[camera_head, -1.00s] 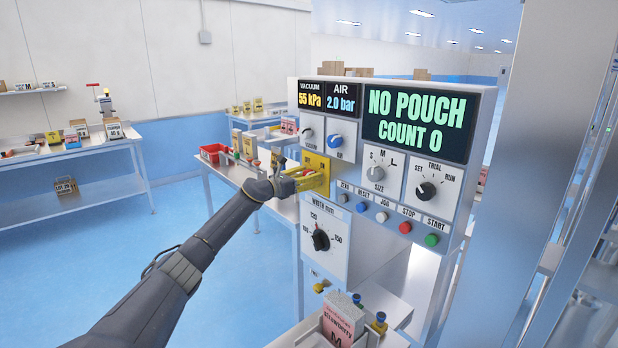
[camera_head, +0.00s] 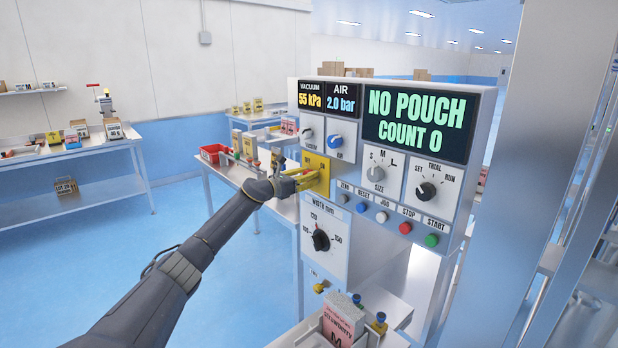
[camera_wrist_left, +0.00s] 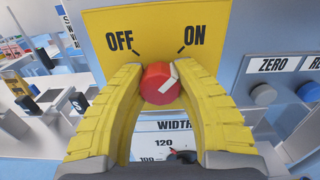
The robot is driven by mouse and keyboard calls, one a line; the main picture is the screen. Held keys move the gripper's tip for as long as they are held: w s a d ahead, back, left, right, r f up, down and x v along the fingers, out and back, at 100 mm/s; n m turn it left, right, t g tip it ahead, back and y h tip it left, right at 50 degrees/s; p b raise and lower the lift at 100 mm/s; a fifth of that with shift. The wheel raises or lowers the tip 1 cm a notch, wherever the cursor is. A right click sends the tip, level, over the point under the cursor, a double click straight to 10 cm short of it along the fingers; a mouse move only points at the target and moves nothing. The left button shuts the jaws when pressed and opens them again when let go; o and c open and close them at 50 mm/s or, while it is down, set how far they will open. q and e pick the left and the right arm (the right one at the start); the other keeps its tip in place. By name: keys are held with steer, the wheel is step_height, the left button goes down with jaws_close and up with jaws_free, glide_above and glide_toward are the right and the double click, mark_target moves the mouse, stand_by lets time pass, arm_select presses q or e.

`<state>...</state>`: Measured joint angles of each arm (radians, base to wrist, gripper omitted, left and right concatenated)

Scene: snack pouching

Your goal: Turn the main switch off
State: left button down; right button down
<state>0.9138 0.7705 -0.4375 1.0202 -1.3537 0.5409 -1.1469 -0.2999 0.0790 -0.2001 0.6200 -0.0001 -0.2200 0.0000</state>
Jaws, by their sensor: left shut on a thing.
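The main switch is a red round knob (camera_wrist_left: 157,86) with a white pointer mark. It sits on a yellow plate (camera_wrist_left: 148,22) marked OFF at the left and ON at the right. The pointer mark lies on the knob's right side, slanted up toward ON. My left gripper (camera_head: 312,177) is at this yellow plate (camera_head: 317,161) on the machine front and hides the knob in the head view. In the left wrist view its yellow fingers are shut on the knob, one on each side. My right gripper is not in view.
A WIDTH dial (camera_head: 321,240) is below the switch. A row of push buttons, including red STOP (camera_head: 405,228) and green START (camera_head: 431,240), is to the right. The display (camera_head: 418,121) reads NO POUCH, COUNT 0. A pink box (camera_head: 342,318) stands below.

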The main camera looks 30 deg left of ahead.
arm_select(q)
steer(key=n, duration=0.4)
steer(key=shift+d+f+n, duration=0.1)
steer(key=shift+f+n, duration=0.15)
steer(key=shift+n, duration=0.05)
steer(key=n, duration=0.4)
steer(key=shift+d, duration=0.1)
steer(key=n, duration=0.4)
steer(key=shift+n, duration=0.4)
steer(key=shift+d+n, duration=0.15)
steer(key=shift+n, duration=1.75)
steer(key=c, duration=0.9)
jaws_free()
steer(key=shift+r, duration=0.1)
steer(key=shift+o, duration=0.2)
steer(key=shift+s+a+r, duration=0.1)
steer(key=shift+s+a, duration=0.05)
steer(key=shift+a, duration=0.1)
steer(key=v, duration=1.1)
steer(key=shift+s, duration=0.3)
